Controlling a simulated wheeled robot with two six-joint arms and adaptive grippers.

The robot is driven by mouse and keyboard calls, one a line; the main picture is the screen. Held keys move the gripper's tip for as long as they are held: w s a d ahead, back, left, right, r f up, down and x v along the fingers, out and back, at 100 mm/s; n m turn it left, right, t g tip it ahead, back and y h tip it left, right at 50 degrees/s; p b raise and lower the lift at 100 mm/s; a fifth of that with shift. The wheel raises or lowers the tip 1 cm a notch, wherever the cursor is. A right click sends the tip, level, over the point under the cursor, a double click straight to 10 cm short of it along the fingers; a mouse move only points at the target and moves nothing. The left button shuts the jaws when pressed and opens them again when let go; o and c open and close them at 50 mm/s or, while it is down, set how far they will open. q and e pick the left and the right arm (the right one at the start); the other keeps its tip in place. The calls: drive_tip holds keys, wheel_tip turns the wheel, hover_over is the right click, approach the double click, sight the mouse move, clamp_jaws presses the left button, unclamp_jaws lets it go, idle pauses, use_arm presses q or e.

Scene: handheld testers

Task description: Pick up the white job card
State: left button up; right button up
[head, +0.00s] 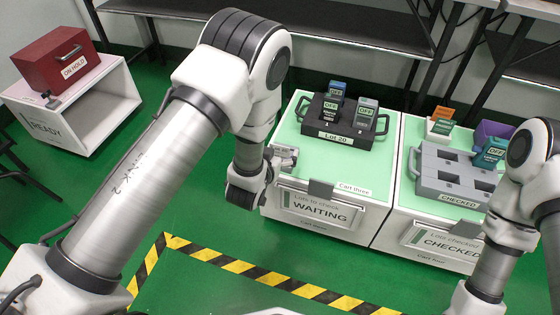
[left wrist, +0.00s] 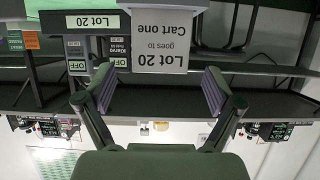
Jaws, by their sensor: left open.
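The white job card (left wrist: 160,45), printed "Lot 20 goes to Cart one", shows upside down in the left wrist view. It lies ahead of my left gripper (left wrist: 160,90), in line with the gap between its two spread fingers, with no finger seen closed on it. In the head view my left gripper (head: 288,157) is at the left edge of the waiting cart, left of the black Lot 20 tray (head: 325,130). I cannot make out the card in the head view; my left arm may hide it. My right arm shows at the right, but its gripper is out of frame.
The black tray holds testers (head: 366,115) with OFF screens. The waiting cart (head: 350,172) stands beside the checked cart (head: 405,205) with a grey tray (head: 432,178). A red ON HOLD box (head: 58,58) sits on a white stand (head: 100,110) at the left.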

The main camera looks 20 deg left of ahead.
use_arm(q)
drive_tip(key=shift+w+f, duration=0.15)
drive_tip(key=shift+w, duration=0.15)
drive_tip(key=c, duration=0.9)
drive_tip(key=shift+r, duration=0.2)
